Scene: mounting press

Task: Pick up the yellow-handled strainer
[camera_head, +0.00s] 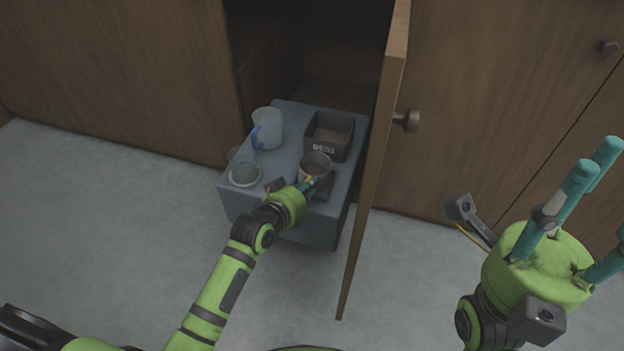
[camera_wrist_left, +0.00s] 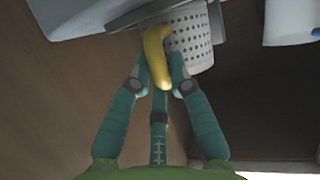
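The strainer (camera_head: 316,165) is a grey metal cup on the front right of the blue-grey box top. In the left wrist view its perforated wall (camera_wrist_left: 190,42) and curved yellow handle (camera_wrist_left: 155,50) show. My left gripper (camera_head: 312,184) reaches the handle from the front. In the left wrist view its teal fingers (camera_wrist_left: 157,66) close in on both sides of the handle and appear to touch it, with the third finger behind. My right gripper (camera_head: 590,205) is raised at the right, its fingers apart and empty.
The blue-grey box (camera_head: 285,112) stands before an open cupboard. It also carries a clear jug (camera_head: 267,128) with a blue handle, a round glass dish (camera_head: 245,174) and a dark square container (camera_head: 330,134). The open wooden door (camera_head: 377,160) stands close on the right.

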